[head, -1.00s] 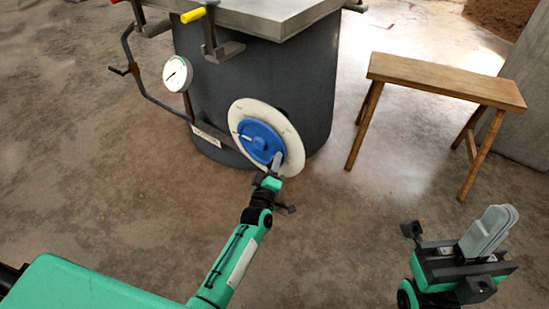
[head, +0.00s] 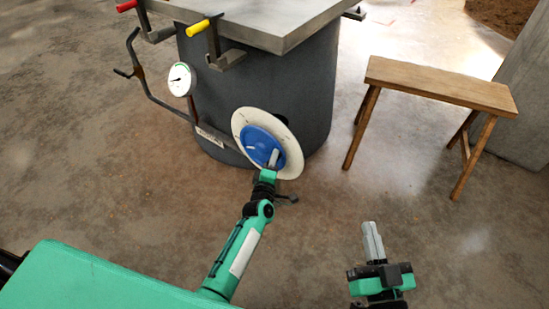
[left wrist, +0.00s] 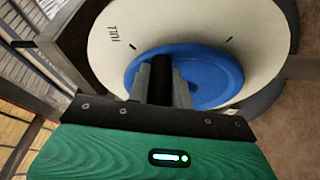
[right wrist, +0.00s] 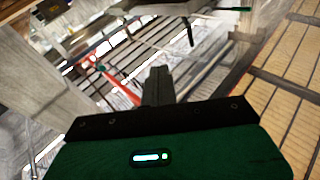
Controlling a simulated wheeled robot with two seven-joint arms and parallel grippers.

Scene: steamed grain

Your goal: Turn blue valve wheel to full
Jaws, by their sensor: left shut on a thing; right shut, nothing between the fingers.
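The blue valve wheel (head: 262,146) sits in front of a round white dial plate (head: 242,122) low on the dark drum. My left gripper (head: 272,160) is at the wheel's lower right edge, shut on part of the wheel. In the left wrist view its fingers close on a dark post in front of the blue wheel (left wrist: 213,72). The word FULL (left wrist: 113,35) is printed on the white plate (left wrist: 185,22), to the upper left of the fingers there. My right gripper (head: 373,240) is shut and empty, well away from the wheel.
A dark drum (head: 305,95) with a grey top (head: 270,12) stands behind the wheel. A gauge (head: 181,79) and bent pipe are left of it. Red (head: 126,5) and yellow (head: 197,28) handles are above. A wooden bench (head: 440,85) is at right. The floor between is clear.

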